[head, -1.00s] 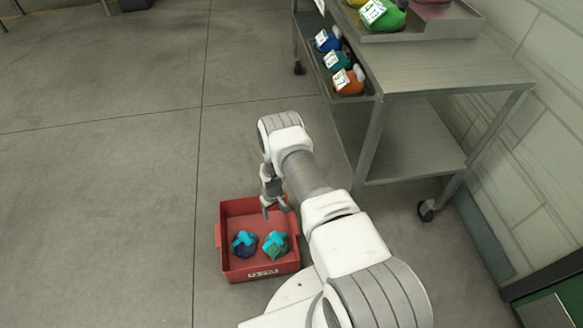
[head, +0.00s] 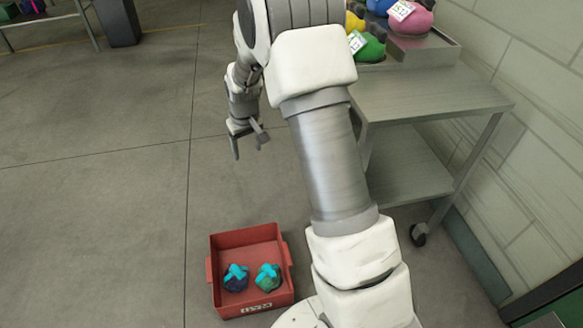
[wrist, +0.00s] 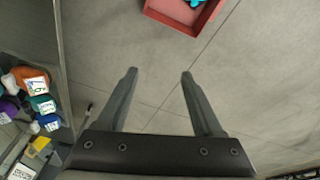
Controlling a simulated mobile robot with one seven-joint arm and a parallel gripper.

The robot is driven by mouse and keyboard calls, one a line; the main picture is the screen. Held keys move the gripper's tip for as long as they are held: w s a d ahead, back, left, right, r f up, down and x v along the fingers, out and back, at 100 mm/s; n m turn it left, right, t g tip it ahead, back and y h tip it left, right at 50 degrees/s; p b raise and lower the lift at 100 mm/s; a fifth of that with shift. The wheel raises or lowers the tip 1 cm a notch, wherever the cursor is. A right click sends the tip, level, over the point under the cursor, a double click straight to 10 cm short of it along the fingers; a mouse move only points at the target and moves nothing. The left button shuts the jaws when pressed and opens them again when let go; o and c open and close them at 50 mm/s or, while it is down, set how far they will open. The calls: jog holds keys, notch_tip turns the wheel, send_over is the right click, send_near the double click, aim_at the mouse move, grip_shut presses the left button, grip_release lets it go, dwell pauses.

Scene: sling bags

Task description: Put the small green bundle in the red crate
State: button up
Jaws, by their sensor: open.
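The red crate (head: 217,268) stands on the floor in front of my base. Inside it lie a small green bundle (head: 268,280) with a cyan band on the right and a dark blue bundle (head: 235,280) with a cyan band on the left, slightly apart. My gripper (head: 250,147) is open and empty, raised in the air beyond the crate and clear of it. In the wrist view the open fingers (wrist: 159,74) have only floor between them. The crate's edge (wrist: 180,17) shows at the top there, with a bit of cyan inside.
A grey metal cart (head: 430,100) stands at right, its top tray holding a larger green bag (head: 371,48), a pink bag (head: 412,18) and others. The wrist view shows an orange bag (wrist: 32,80) and other tagged bags at left. The floor left of the crate is clear.

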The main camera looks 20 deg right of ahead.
jog(key=s+r+t, duration=0.1)
jog(key=s+r, duration=0.5)
jog(key=r, duration=0.3)
jog(key=s+r, duration=0.7)
jog(key=r, duration=0.2)
jog(key=s+r+t, duration=0.1)
jog(key=s+r, duration=0.1)
jog(key=s, duration=0.7)
jog(key=s+r+m+t, duration=0.1)
jog(key=s+r, duration=0.2)
jog(key=s, duration=0.7)
jog(key=shift+a+m, duration=0.3)
notch_tip(320, 180, up, 23)
jog(key=p, duration=2.2)
jog(key=shift+f+p, duration=0.15)
jog(key=shift+p, duration=0.25)
jog(key=shift+f, duration=0.1)
jog(key=shift+c, duration=1.4)
jog(key=shift+d, duration=0.1)
